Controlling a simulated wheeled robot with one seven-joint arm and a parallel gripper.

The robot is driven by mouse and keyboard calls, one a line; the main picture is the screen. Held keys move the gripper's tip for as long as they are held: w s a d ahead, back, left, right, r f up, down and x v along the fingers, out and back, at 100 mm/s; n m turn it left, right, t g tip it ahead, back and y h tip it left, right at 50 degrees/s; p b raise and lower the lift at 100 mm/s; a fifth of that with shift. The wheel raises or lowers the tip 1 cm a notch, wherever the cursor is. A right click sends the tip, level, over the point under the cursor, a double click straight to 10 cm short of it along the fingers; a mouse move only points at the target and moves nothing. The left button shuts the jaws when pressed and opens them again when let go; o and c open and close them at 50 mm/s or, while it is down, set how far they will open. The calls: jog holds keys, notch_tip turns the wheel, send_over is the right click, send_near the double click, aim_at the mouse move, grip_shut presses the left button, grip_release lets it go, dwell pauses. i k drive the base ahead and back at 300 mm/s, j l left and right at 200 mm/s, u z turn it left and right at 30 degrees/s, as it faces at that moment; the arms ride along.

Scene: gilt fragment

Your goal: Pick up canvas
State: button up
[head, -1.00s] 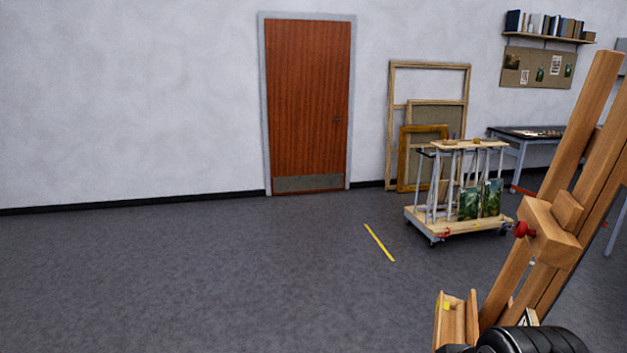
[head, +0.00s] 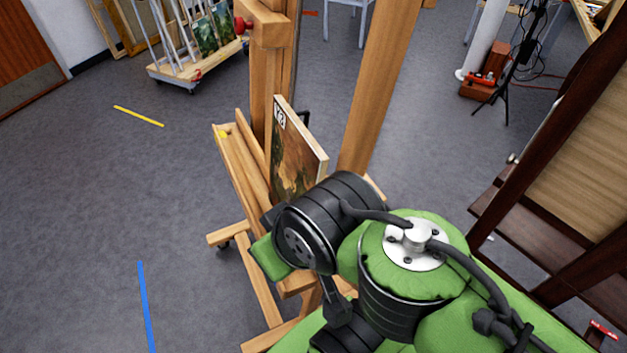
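A small canvas (head: 296,150) with a brown and green landscape stands nearly upright on the ledge of a light wooden easel (head: 385,80) in the head view. A pale tag with dark marks is at its upper left corner. My green and black arm covers its lower right part. The end of my arm is hidden behind my own arm links, so my gripper does not show. A small dark piece shows behind the canvas's right edge; I cannot tell what it is.
A wheeled rack (head: 170,72) with two small green paintings (head: 205,37) stands at the upper left. A dark wooden easel (head: 510,232) with a tan panel is at the right. A black stand (head: 508,95) with cables is behind.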

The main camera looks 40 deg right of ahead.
aim_at(298, 162)
jog(key=k+z, duration=0.1)
jog(key=z, duration=0.7)
jog(key=j+u, duration=0.1)
jog(key=j, duration=0.4)
jog(key=i+j+u, duration=0.15)
jog(key=j, duration=0.35)
jog(key=k, duration=0.05)
